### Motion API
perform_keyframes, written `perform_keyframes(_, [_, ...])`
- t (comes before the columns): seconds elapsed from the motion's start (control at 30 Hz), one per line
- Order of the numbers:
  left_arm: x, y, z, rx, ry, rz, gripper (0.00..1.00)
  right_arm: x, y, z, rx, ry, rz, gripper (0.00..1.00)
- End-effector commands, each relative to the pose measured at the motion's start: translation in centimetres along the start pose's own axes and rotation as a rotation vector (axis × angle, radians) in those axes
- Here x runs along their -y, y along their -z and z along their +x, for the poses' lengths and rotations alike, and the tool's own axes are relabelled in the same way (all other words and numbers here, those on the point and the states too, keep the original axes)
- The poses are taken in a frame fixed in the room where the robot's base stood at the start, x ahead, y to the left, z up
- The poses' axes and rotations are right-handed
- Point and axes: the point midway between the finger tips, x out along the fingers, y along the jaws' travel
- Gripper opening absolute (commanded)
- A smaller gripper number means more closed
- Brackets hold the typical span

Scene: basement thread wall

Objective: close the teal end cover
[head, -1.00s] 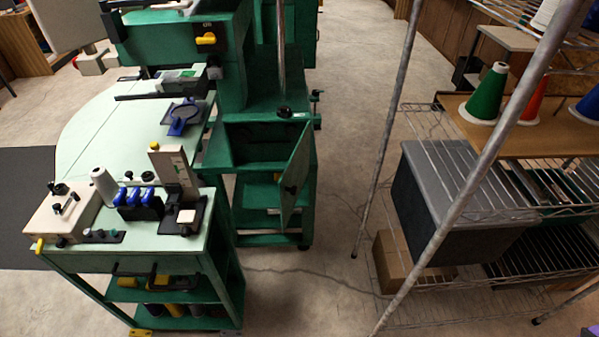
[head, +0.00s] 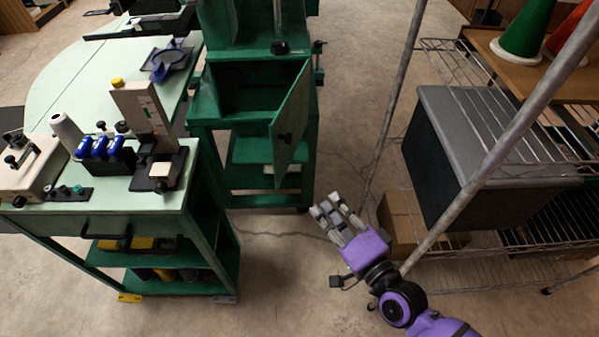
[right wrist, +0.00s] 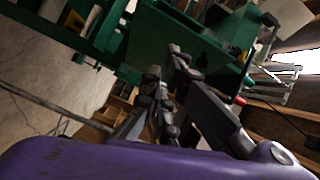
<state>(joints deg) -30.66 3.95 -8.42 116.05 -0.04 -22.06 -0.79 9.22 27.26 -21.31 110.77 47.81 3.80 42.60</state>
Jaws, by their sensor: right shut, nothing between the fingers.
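The teal end cover (head: 290,122) is a green hinged door on the end of the green machine (head: 205,115) in the head view. It stands open, swung out to the right, with a small dark knob on its face. The compartment behind it is dark inside. My right gripper (head: 333,212) is in front of the cover, lower and to the right, apart from it, with its fingers shut and empty. In the right wrist view the fingers (right wrist: 165,85) show against green machine parts. My left gripper is not in view.
A wire shelf rack with a grey-lidded bin (head: 480,130) and a cardboard box (head: 410,220) stands to the right; its slanted post (head: 480,160) is close to my right arm. A green cart (head: 120,215) with tools is at left. Floor between them is clear.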

Motion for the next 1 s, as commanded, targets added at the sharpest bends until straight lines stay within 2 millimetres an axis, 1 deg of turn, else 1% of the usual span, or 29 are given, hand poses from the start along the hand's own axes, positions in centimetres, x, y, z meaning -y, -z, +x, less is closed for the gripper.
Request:
perform_keyframes(0.03, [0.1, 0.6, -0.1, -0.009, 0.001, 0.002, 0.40, 0.4, 0.4, -0.2, -0.019, 0.014, 0.095, 0.00])
perform_keyframes(0.13, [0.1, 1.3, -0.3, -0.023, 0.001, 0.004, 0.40, 1.0, 1.2, -0.2, -0.050, 0.041, 0.229, 0.00])
perform_keyframes(0.27, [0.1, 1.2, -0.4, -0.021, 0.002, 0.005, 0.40, 1.2, 1.5, 0.1, -0.059, 0.051, 0.282, 0.00])
perform_keyframes(0.37, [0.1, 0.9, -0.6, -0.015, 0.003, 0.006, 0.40, 1.3, 1.6, 1.1, -0.060, 0.053, 0.285, 0.00])
perform_keyframes(0.47, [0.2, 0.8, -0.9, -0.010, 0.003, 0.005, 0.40, 1.5, 1.7, 2.9, -0.059, 0.053, 0.283, 0.00])
perform_keyframes(0.8, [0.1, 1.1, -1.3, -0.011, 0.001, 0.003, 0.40, 1.8, 2.1, 10.1, -0.058, 0.051, 0.281, 0.00])
perform_keyframes(0.9, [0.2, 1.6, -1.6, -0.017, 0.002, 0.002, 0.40, 2.2, 0.9, 11.2, -0.057, 0.051, 0.282, 0.00])
perform_keyframes(1.0, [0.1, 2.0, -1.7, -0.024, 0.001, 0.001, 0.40, 2.4, 0.2, 12.0, -0.057, 0.051, 0.281, 0.00])
